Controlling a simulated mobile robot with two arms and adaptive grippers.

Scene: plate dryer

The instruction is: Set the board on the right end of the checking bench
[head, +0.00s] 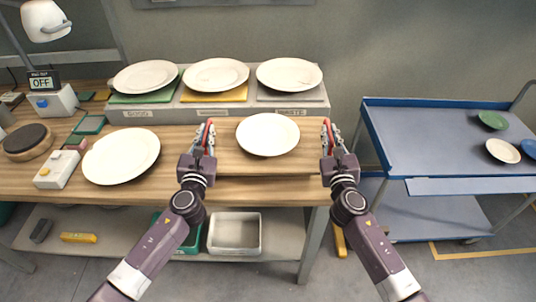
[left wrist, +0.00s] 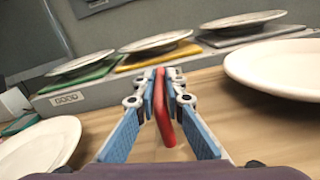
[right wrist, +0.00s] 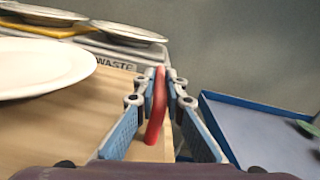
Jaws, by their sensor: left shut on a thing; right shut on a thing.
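The wooden board (head: 226,159) has a red handle at each end and carries a white plate (head: 268,134). It is level over the right end of the wooden checking bench (head: 190,187); I cannot tell whether it touches the bench top. My left gripper (head: 206,132) is shut on the board's left red handle (left wrist: 163,110). My right gripper (head: 329,134) is shut on the right red handle (right wrist: 157,105). The plate also shows in the left wrist view (left wrist: 280,68) and the right wrist view (right wrist: 40,68).
A grey riser (head: 190,116) behind the board bears three plates on green, yellow and grey mats. Another white plate (head: 121,156) lies left of my left gripper. A blue-rimmed cart (head: 430,140) stands to the right, with a gap from the bench. A white bin (head: 234,234) is below.

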